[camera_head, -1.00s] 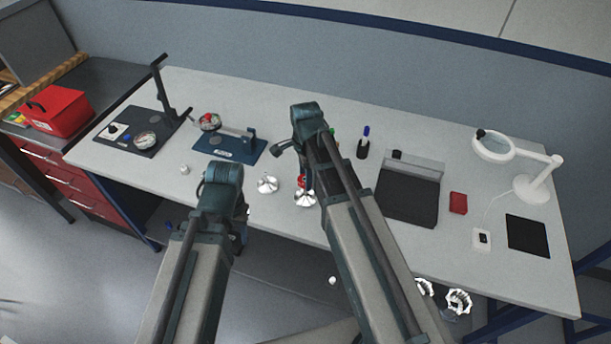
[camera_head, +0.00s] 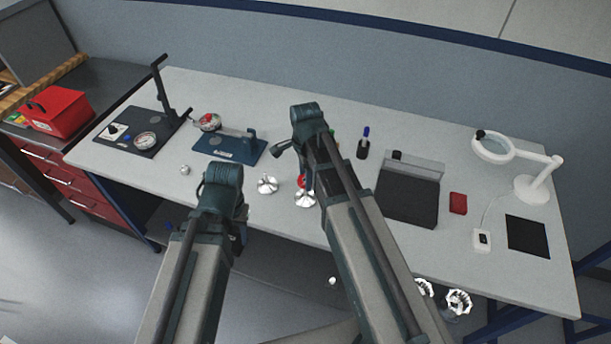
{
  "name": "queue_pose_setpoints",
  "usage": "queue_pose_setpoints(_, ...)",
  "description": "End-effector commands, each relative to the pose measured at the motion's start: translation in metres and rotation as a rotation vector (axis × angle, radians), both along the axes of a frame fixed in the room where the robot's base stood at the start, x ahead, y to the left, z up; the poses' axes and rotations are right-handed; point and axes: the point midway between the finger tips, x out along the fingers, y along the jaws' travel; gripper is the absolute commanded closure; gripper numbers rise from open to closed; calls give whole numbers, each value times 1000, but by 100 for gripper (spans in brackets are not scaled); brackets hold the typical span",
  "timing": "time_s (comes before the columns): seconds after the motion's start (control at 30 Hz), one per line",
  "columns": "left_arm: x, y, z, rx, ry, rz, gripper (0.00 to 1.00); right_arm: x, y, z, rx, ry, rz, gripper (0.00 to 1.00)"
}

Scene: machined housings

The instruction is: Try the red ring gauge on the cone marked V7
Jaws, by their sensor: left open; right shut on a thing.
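A small red thing (camera_head: 301,181), which looks like the red ring gauge, shows at my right gripper (camera_head: 306,176). The gripper is shut on it, but my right arm hides most of the jaws. Just below the red thing is a silver machined housing (camera_head: 304,199). I cannot tell whether they touch. A second silver housing (camera_head: 267,185) stands to the left. No V7 mark can be read on either one. My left gripper (camera_head: 241,226) is open, mostly hidden behind its own arm near the table's front edge.
A blue fixture plate (camera_head: 228,148), a dial gauge stand (camera_head: 128,130) and a round dial (camera_head: 209,122) are at the left. A dark tray (camera_head: 405,202), a red block (camera_head: 458,203) and a magnifier lamp (camera_head: 531,189) are at the right. A small silver knob (camera_head: 185,170) lies at the left.

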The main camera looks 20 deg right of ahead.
Motion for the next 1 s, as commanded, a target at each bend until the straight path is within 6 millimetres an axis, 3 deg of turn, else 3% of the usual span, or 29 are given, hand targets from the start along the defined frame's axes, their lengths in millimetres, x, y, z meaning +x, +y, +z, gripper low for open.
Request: queue_pose_setpoints(1.0,0,0,-14,0,0,0,50,0,0,-14,0,0,0,100)
